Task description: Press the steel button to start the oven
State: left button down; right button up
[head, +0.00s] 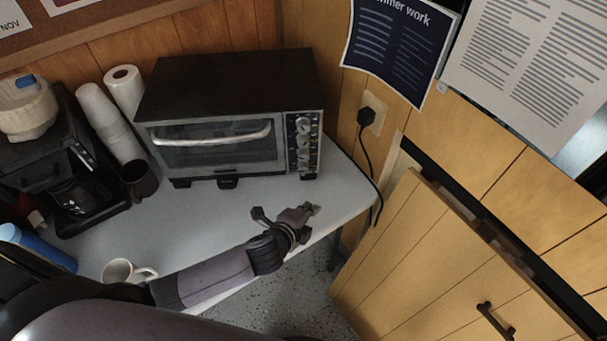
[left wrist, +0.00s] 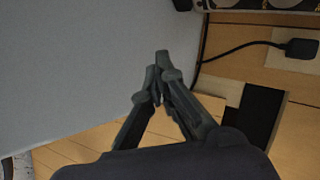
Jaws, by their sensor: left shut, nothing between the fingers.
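The toaster oven (head: 215,85) stands at the back of the grey table, with its glass door (head: 215,148) shut. Its control panel (head: 304,145) on the right side has a column of steel knobs; I cannot pick out a separate button among them. My left gripper (head: 313,210) is above the table's right part, in front of and below the panel, apart from the oven. In the left wrist view its fingers (left wrist: 160,62) are together and empty. A small part of the oven front (left wrist: 290,4) shows at the top right there. My right gripper is not in view.
The oven's black plug (head: 372,115) and cord hang at the wall right of the table. A coffee maker (head: 55,165), stacked cups (head: 105,120), a dark mug (head: 138,183) and a white mug (head: 120,271) stand left. The tabletop (head: 205,222) before the oven is clear.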

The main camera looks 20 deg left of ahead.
pick_arm(q)
jog(key=w, duration=0.1)
jog(key=w+a, duration=0.1)
jog(key=w, duration=0.1)
jog(key=w+a, duration=0.1)
jog(key=w, duration=0.1)
jog(key=shift+w+a, duration=0.5)
jog(key=shift+w, duration=0.35)
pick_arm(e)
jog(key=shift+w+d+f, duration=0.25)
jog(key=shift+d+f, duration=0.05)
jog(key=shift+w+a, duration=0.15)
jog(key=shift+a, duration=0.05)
pick_arm(q)
jog(key=shift+w, duration=0.15)
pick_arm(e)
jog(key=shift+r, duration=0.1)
pick_arm(q)
jog(key=shift+w+a, duration=0.1)
jog(key=shift+w, duration=0.1)
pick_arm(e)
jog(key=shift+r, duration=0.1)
